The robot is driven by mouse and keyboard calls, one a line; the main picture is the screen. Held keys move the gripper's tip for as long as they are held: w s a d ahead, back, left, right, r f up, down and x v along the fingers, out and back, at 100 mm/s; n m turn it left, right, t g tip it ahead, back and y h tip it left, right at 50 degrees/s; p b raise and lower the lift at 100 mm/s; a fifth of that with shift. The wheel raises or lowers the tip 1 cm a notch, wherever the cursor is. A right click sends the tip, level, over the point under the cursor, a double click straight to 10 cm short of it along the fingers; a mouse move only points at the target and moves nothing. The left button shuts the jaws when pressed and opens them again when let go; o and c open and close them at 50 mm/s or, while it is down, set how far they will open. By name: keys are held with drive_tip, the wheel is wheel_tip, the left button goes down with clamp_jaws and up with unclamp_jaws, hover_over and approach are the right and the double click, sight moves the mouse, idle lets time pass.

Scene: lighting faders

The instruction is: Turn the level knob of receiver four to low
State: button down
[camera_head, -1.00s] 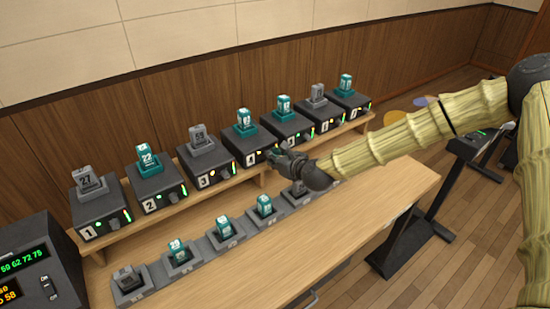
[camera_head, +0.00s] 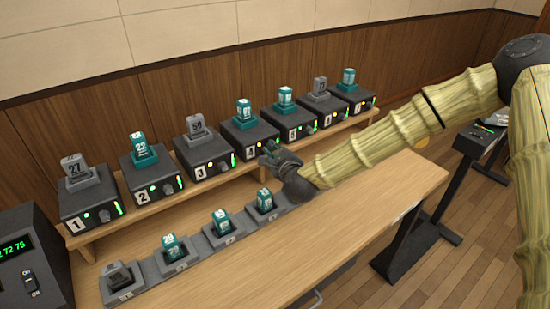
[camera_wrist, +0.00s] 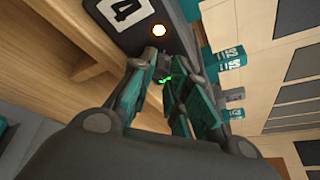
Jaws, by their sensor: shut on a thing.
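Receiver four is a dark box (camera_head: 236,144) with a white "4" label and a teal handset standing in its top, in the middle of the shelf row. In the wrist view its front (camera_wrist: 180,22) shows the label and a lit amber-white lamp. My gripper (camera_head: 266,153) reaches its front face from the right, at the level-knob position. In the wrist view my gripper's teal-and-grey fingers (camera_wrist: 166,82) are closed in on that spot. The knob itself is mostly hidden between the fingers, so its pointer angle cannot be read. Small green lights show between the fingertips.
Neighbouring receivers three (camera_head: 205,160) and five (camera_head: 284,122) stand close on either side on the wooden shelf. Below, a row of grey charging cradles (camera_head: 200,246) holds several units on the table (camera_head: 330,225). A black console (camera_head: 30,262) stands at the left.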

drive_tip(key=n+t+b, duration=0.1)
drive_tip(key=n+b, duration=0.1)
drive_tip(key=f+n+t+b, duration=0.1)
drive_tip(key=b, duration=0.1)
drive_tip(key=shift+a+n, duration=0.1)
drive_tip(key=shift+n, duration=0.3)
drive_tip(key=n+t+b, duration=0.1)
drive_tip(key=n+b, duration=0.3)
drive_tip(key=shift+n+t, duration=0.4)
drive_tip(key=shift+r, duration=0.1)
drive_tip(key=c, duration=1.3)
unclamp_jaws()
drive_tip(key=shift+s, duration=0.1)
